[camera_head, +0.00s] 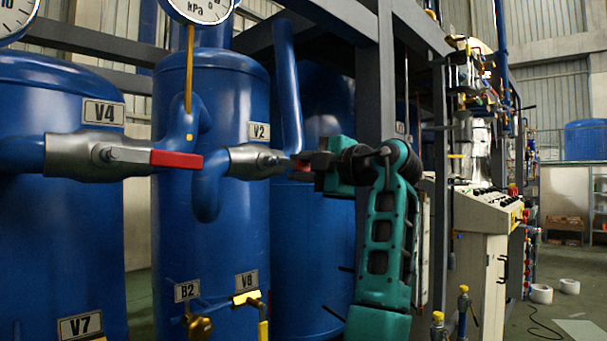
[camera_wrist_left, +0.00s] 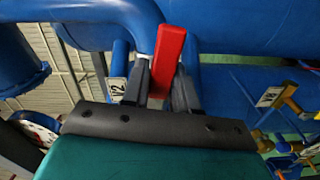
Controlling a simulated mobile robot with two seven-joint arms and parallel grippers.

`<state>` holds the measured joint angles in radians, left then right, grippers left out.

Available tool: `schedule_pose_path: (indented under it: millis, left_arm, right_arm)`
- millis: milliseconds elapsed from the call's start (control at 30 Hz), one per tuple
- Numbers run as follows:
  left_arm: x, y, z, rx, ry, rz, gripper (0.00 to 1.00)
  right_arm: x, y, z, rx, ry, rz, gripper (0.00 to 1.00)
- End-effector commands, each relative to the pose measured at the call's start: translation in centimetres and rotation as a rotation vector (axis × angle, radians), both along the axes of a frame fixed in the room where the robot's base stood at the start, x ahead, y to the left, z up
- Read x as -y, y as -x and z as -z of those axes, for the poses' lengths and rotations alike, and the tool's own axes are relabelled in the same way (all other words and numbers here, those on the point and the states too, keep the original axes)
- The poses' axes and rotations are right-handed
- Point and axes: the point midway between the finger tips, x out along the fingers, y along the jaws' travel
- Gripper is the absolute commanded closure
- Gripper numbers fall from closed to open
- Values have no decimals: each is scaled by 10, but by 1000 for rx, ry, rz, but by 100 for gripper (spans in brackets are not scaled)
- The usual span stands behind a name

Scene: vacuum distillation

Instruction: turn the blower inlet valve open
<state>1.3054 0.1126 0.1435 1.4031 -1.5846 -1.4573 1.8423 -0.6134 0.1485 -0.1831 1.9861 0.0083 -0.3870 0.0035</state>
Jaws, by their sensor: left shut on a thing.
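A valve (camera_head: 255,161) with a grey metal body sits on a blue pipe beside the V2 label (camera_head: 259,131). Only a little of its red handle shows in the head view, at my gripper's tips. My teal and black left gripper (camera_head: 306,162) reaches that handle from the right. In the left wrist view the red handle (camera_wrist_left: 169,50) lies between the two dark fingers of my left gripper (camera_wrist_left: 161,76), which is shut on it. The frames do not show which valve is the blower inlet. My right gripper is not in view.
Large blue tanks (camera_head: 212,85) stand behind. A grey frame post (camera_head: 374,90) rises close to my arm. Yellow-handled valves (camera_head: 247,297) are below. A control console (camera_head: 482,245) stands right.

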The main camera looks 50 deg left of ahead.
Motion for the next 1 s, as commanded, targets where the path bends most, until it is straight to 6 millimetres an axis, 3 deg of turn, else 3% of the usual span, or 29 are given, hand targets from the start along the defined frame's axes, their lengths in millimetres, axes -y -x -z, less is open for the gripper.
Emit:
schedule_pose_path:
  millis: [733,767,1000]
  left_arm:
    - [0,1,-6,92,-11,1,100]
    - [0,1,-6,92,-11,1,71]
    - [0,1,-6,91,-11,1,51]
  right_arm:
    - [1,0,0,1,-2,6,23]
    - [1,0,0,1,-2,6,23]
    - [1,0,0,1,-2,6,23]
